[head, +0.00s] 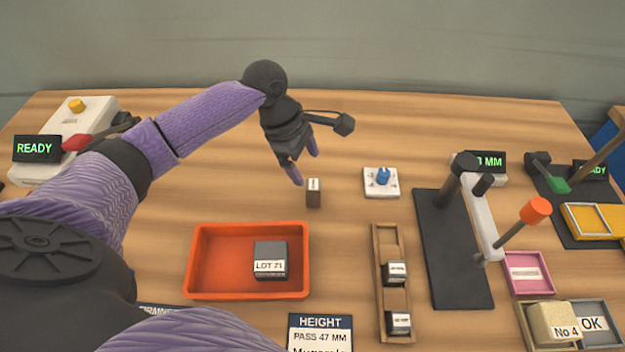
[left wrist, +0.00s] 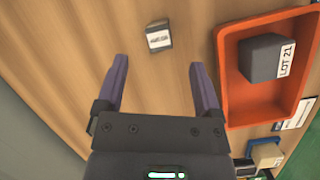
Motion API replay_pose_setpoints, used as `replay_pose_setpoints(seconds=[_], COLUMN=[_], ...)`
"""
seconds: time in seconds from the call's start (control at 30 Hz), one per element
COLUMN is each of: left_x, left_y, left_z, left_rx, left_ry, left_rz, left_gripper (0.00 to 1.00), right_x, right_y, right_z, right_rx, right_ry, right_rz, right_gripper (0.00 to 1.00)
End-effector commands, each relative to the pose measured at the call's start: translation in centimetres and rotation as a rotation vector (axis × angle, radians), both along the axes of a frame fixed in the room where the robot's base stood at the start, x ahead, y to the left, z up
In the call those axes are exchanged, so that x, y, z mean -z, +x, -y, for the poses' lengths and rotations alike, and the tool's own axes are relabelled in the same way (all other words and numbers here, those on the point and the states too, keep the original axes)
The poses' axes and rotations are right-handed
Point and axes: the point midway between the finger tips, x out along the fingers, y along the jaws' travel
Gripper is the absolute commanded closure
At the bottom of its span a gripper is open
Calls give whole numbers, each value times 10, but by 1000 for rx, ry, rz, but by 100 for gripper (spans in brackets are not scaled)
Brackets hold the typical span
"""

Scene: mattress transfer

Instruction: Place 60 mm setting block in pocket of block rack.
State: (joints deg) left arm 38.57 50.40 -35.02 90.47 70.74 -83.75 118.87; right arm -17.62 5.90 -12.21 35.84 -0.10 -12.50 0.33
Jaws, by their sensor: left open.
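A small dark block with a white label (head: 313,193) stands alone on the table, right of the upper part of the red tray; its label is too small to read. It also shows in the left wrist view (left wrist: 158,37). My left gripper (head: 306,168) is open and empty, with its fingers just behind and above this block. In the left wrist view the block lies ahead of the gap between the fingertips (left wrist: 158,62). The wooden block rack (head: 377,262) holds two labelled blocks (head: 396,272); its far end looks empty. My right gripper is not in view.
The red tray (head: 197,275) holds a grey block labelled LOT 21 or 71 (head: 270,260). A white dial plate (head: 372,190) sits behind the rack. A black stand with an orange-knobbed lever (head: 440,265) rises right of the rack. Bare table lies between tray and rack.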

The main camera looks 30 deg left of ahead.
Motion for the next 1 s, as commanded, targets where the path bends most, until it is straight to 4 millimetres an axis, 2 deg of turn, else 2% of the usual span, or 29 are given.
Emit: replay_pose_setpoints(seconds=[0.03, 0.1, 0.2, 0.43, 0.7, 0.9, 0.93, 1.0], left_x=[-1, 0, 8, 51, 98, 95, 95, 95], left_y=[-2, -2, 0, 7, 11, 12, 12, 12], left_z=[-4, -7, -5, 8, 19, 20, 20, 20], left_rx=[-142, -293, -370, -367, -366, -366, -366, -365], left_ry=[-45, -96, -123, -123, -120, -119, -119, -120], left_rz=[-21, -45, -59, -60, -60, -57, -57, -58], left_gripper=[15, 15, 15, 15, 15, 15, 19, 34], right_x=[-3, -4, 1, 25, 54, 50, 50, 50], right_y=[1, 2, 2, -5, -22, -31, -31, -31], right_z=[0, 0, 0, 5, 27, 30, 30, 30], right_rx=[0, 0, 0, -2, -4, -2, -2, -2], right_ry=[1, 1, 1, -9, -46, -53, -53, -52], right_rz=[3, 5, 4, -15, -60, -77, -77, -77], right_gripper=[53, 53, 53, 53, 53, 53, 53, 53])
